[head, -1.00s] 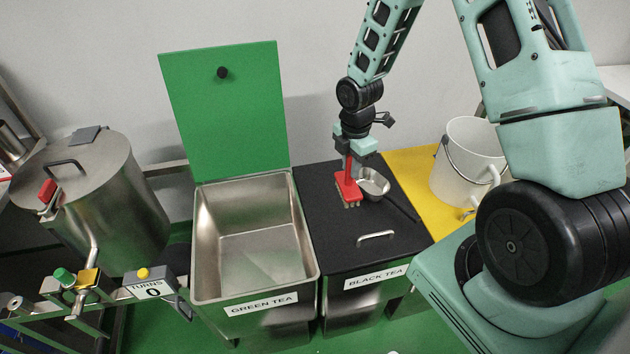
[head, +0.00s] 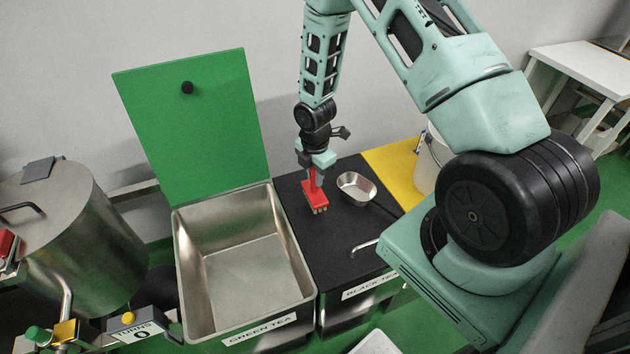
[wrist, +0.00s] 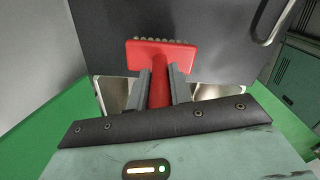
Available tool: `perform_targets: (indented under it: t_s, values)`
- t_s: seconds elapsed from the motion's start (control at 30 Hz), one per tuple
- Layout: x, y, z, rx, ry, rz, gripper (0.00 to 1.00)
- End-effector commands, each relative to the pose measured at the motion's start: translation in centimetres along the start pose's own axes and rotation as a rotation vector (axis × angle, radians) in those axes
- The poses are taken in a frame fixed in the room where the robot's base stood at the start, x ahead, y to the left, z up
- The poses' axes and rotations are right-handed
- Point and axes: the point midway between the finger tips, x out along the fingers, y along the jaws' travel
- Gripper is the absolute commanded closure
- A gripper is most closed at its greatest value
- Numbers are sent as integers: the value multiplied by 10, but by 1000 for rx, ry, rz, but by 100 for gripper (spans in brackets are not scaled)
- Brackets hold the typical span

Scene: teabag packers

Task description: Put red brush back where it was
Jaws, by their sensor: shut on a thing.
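The red brush (head: 316,197) has a flat red head with pale bristles and a red handle. My gripper (head: 315,173) is shut on its handle, with the brush head hanging down over the black lid of the black tea bin (head: 290,190). I cannot tell whether the bristles touch the lid. In the wrist view the red brush (wrist: 160,56) sits between the two grey fingers of my gripper (wrist: 160,85), head pointing away.
A metal scoop (head: 357,188) lies on the black lid, right of the brush. The open green tea bin (head: 190,270) is at left, its green lid (head: 195,130) raised. A white bucket (head: 428,165) stands on a yellow surface (head: 392,162). A steel drum (head: 70,240) is far left.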

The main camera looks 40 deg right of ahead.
Motion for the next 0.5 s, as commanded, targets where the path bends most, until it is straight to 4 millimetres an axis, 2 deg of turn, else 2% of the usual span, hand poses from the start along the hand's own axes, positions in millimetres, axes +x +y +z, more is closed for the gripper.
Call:
perform_targets:
  t_s: [0.2,0.5]
  values:
    - [26,-1,0,1,0,-3,100]
    - [31,0,0,0,0,0,100]
